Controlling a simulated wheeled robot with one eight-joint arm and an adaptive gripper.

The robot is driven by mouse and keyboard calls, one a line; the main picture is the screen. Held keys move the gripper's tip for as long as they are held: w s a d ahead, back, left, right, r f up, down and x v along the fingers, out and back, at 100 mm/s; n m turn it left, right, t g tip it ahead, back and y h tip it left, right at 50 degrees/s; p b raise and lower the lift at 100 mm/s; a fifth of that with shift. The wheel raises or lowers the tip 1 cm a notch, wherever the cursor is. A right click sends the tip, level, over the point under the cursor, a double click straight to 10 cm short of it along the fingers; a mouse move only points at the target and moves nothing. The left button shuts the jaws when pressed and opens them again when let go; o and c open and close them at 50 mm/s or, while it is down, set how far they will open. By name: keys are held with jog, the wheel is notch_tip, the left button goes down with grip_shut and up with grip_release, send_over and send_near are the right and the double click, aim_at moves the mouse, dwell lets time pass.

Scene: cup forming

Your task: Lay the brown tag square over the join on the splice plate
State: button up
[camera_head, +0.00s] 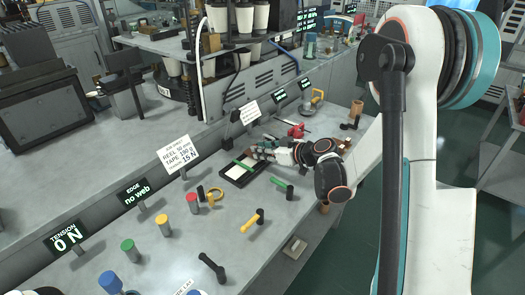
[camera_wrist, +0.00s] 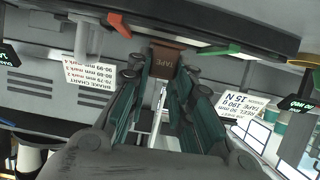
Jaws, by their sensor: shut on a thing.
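The splice plate (camera_head: 228,178) is a dark-framed tray with pale panels on the bench in the head view, with a green bar lying across it. My gripper (camera_head: 258,152) is at the plate's far right side in the head view. The tag cannot be made out clearly in the head view. The join is hidden or too small to tell, and I cannot tell whether the tag touches the plate.
A green-handled tool (camera_head: 282,186) lies just right of the plate, and a red object (camera_head: 296,130) lies behind my gripper. A yellow-handled tool (camera_head: 252,220) and several coloured knobs stand nearer the front. Sign cards (camera_head: 174,154) line the bench's back edge.

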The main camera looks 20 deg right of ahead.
jog(key=shift+f+b, duration=0.65)
jog(key=shift+f, duration=0.05)
dwell(0.5)
jog(key=o, duration=1.4)
jog(key=shift+r, duration=0.15)
jog(key=shift+r+p, duration=2.6)
jog(key=shift+r, duration=1.3)
